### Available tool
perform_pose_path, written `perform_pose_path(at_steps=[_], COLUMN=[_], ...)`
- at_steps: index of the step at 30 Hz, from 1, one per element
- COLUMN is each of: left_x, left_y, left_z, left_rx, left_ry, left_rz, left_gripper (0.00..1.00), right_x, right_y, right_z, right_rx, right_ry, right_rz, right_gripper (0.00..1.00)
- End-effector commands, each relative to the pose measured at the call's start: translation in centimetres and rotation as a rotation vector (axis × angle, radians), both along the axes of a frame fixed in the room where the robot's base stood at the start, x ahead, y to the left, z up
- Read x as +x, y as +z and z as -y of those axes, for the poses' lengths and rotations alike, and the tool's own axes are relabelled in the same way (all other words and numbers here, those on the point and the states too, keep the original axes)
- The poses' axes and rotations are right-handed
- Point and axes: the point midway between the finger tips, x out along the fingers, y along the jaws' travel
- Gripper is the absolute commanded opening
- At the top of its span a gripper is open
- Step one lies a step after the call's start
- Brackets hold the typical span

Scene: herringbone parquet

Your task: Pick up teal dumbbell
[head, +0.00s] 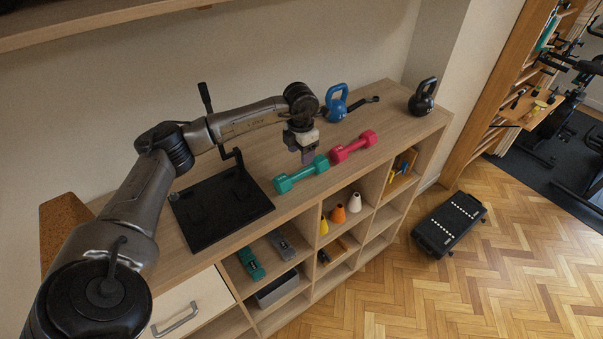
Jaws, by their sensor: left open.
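The teal dumbbell (300,174) lies on top of the wooden shelf unit, near its front edge. My left gripper (308,157) points down just above and behind the dumbbell's right end. It is open and holds nothing that I can see. Whether its fingertips touch the dumbbell cannot be told from this view. My right gripper is not in view.
A red dumbbell (353,147) lies just right of the teal one. A blue kettlebell (337,105) and a black kettlebell (422,99) stand farther back and right. A black stand (220,205) is to the left. Cubbies of the shelf unit (385,96) hold small items.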

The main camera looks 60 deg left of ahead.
Motion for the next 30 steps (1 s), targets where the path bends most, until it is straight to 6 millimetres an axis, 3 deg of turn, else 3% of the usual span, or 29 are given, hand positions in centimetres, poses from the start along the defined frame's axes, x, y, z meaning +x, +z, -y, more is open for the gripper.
perform_pose_path(at_steps=[6, 14, 24, 30], left_x=[0.0, 0.0, 0.2, 0.1], left_y=[-2.8, -4.0, -8.1, -8.8], left_z=[0.0, 0.1, 0.2, 0.2], left_rx=[0.0, -0.001, -0.002, 0.0], left_ry=[0.001, -0.001, 0.0, 0.0], left_rz=[-0.001, 0.0, 0.001, 0.001], left_gripper=[0.57, 0.57, 0.57, 0.57], right_x=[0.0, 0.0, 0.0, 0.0], right_y=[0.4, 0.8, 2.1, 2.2], right_z=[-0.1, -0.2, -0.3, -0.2], right_rx=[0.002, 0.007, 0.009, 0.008], right_ry=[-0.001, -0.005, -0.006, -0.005], right_rz=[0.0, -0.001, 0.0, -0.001], right_gripper=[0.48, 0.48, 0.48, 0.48])
